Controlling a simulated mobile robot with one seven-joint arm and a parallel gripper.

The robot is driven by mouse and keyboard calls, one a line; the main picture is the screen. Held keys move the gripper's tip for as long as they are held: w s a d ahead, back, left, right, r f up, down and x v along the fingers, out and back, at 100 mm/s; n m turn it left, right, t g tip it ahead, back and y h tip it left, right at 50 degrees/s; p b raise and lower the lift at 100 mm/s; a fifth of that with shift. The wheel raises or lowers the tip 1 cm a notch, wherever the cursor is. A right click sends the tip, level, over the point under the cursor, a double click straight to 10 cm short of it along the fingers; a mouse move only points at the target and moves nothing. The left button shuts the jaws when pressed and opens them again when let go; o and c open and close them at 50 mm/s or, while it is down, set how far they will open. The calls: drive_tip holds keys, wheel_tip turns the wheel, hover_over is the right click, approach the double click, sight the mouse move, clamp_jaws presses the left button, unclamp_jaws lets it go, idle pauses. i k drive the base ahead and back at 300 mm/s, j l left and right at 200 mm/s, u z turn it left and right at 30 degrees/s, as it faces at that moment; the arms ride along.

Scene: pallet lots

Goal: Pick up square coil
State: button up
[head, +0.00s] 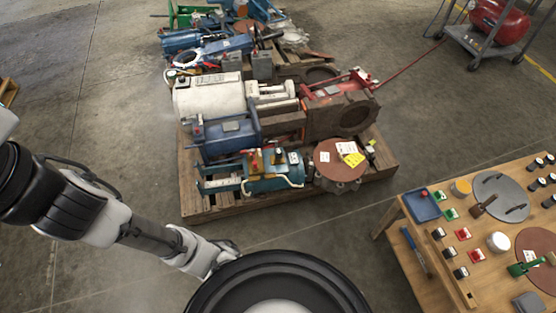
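I cannot tell which object is the square coil. Small square pieces in red, green and black stand on the wooden table at the right, among them a red one (463,233) and a green one (450,214). A flat grey squarish piece (529,303) lies at the bottom edge, partly cut off. My gripper (230,247) is at the lower middle, over the floor in front of the pallet, well left of the table. It is small and partly hidden by a round black part, so its fingers are unclear.
A wooden pallet (230,205) loaded with motors and machine parts stands ahead, with another loaded one behind. The wooden table (408,207) holds a blue tray (422,206), round plates and a blue-handled tool (415,250). A red tank (499,22) on a cart stands far right. Bare floor separates table and pallet.

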sight(278, 152)
drive_tip(key=i+z, duration=0.2)
drive_tip(key=z, duration=0.15)
drive_tip(key=i+j+z, duration=0.1)
drive_tip(key=z, duration=0.25)
drive_tip(key=i+j+z, duration=0.45)
drive_tip(key=i+j, duration=0.55)
